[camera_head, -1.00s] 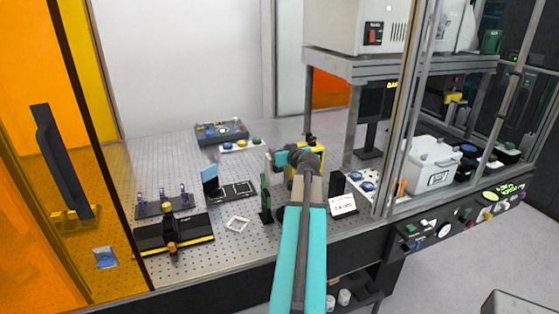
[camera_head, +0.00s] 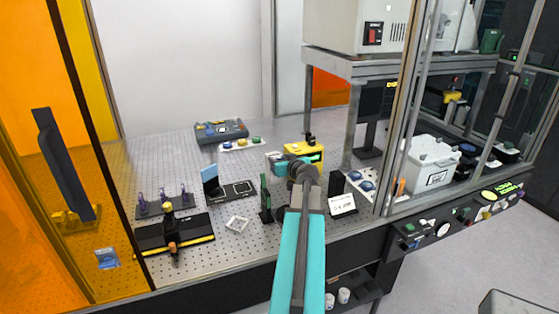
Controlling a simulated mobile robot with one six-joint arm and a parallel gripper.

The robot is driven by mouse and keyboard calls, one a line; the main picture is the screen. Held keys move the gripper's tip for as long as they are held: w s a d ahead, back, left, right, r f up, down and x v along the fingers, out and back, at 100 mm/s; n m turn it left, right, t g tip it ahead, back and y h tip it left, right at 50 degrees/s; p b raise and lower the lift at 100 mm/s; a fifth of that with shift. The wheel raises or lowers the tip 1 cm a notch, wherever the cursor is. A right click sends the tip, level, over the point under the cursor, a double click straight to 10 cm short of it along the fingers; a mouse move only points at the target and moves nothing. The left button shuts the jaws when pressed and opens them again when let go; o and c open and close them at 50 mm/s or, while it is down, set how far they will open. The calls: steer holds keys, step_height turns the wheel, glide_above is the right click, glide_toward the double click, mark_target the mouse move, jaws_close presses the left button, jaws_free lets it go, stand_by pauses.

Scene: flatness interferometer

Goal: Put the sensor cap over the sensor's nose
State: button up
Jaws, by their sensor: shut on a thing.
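My gripper (camera_head: 273,158) is at the far end of my teal arm, in the middle of the bench, just left of a yellow instrument (camera_head: 316,155). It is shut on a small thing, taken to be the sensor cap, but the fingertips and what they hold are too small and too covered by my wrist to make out. The yellow instrument has a small display and a dark knob on top. I cannot tell for sure which part is the sensor's nose, or whether the cap touches it.
A black plate with a white label (camera_head: 342,204) stands to the right. A grey control box (camera_head: 221,131) is behind. A metal post (camera_head: 353,125) rises at right. The perforated bench is clear at back left.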

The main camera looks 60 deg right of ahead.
steer(key=shift+f+b, duration=0.25)
steer(key=shift+b, duration=0.05)
steer(key=o, duration=1.1)
steer(key=shift+r+p, duration=0.2)
steer(key=shift+p, duration=0.1)
steer(key=shift+s, duration=0.1)
steer(key=b+v, duration=0.9)
steer(key=v, duration=0.2)
steer(key=shift+s+a, duration=0.2)
steer(key=shift+a, duration=0.1)
steer(key=shift+r, duration=0.1)
steer(key=shift+r, duration=0.15)
stand_by(0.5)
